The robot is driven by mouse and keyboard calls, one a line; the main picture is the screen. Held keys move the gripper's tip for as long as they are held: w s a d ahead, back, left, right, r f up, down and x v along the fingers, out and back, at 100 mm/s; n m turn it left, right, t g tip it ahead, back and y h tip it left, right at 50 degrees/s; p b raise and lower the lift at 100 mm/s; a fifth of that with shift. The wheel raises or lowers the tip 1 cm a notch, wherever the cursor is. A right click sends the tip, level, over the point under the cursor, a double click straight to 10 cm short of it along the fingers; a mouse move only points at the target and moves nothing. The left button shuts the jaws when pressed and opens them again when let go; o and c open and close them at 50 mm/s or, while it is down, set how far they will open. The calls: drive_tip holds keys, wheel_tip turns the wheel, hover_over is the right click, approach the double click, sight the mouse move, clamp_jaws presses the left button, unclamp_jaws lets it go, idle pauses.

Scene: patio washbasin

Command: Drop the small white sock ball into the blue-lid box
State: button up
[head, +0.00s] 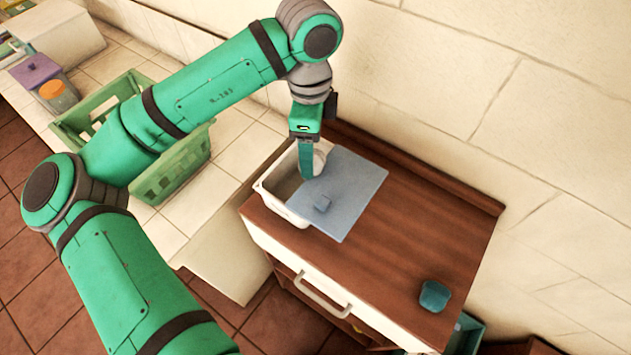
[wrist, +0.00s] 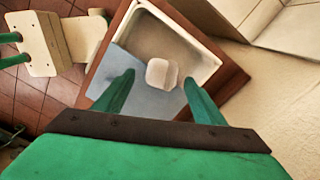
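The white box (head: 268,196) stands on the brown cabinet top, its blue lid (head: 352,190) lying partly across it and leaving the left part open. In the wrist view the open inside of the box (wrist: 190,45) lies ahead of my fingers, with the blue lid (wrist: 150,101) at lower left. My gripper (head: 307,174) points down over the opening. Its fingers (wrist: 160,80) are apart. The small white sock ball (wrist: 162,72) shows between the fingertips with a gap on each side; it also shows beside the finger in the head view (head: 320,161). I cannot tell whether it is resting or in the air.
A small teal object (head: 434,296) lies on the cabinet top (head: 400,245) near its front right corner. A green basket (head: 172,178) stands on the tiled counter at left. The wall rises close behind the cabinet. The middle of the cabinet top is clear.

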drive_tip(key=shift+w, duration=0.1)
drive_tip(key=shift+d, duration=0.25)
drive_tip(key=shift+a+r, duration=0.3)
drive_tip(key=shift+r, duration=0.2)
wheel_tip(320, 180, up, 10)
drive_tip(key=shift+d, duration=0.25)
drive_tip(key=shift+f, duration=0.1)
